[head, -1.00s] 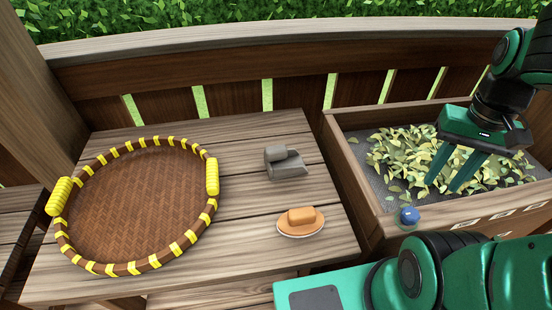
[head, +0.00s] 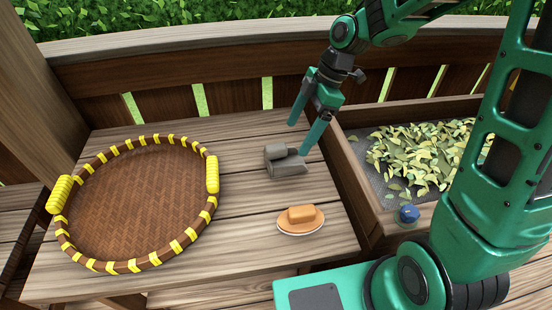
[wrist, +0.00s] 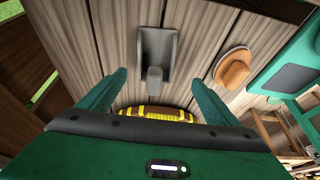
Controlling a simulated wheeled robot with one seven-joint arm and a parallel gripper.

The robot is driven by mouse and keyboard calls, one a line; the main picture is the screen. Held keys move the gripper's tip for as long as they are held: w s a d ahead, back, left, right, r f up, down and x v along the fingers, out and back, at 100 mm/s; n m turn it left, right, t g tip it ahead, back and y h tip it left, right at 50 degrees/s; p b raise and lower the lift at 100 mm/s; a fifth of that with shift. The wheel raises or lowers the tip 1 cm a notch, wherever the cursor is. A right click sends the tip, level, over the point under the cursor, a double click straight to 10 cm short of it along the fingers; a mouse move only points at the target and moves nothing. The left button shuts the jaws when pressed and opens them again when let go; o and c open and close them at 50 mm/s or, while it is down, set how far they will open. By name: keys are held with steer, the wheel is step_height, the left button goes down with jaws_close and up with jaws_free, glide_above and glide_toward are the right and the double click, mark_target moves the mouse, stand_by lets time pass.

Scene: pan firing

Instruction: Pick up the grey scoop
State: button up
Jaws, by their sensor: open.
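The grey scoop (head: 284,161) lies on the wooden table, right of the woven tray. In the wrist view the scoop (wrist: 157,55) sits ahead of the fingers, with its handle pointing back between them. My gripper (head: 306,138) is open and empty above the scoop. One green finger shows behind the scoop and the other by its right side in the head view. In the wrist view my gripper (wrist: 157,88) has one finger to each side of the handle line. I cannot tell the exact height above the table.
A round woven tray with yellow bindings (head: 135,262) fills the table's left.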

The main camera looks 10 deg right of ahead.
mark_target(280, 157)
steer(key=shift+n, duration=0.4)
steer(key=x, duration=0.2)
steer(key=a+x, duration=0.1)
steer(key=x, duration=0.2)
steer(key=shift+w+a, duration=0.1)
steer(key=shift+a, duration=0.05)
steer(key=shift+w+x, duration=0.15)
steer(key=shift+x, duration=1.35)
steer(key=shift+w+x, duration=0.15)
steer(key=shift+x, duration=1.4)
steer(key=shift+c, duration=0.6)
steer(key=c, duration=1.4)
steer(key=shift+r, duration=0.1)
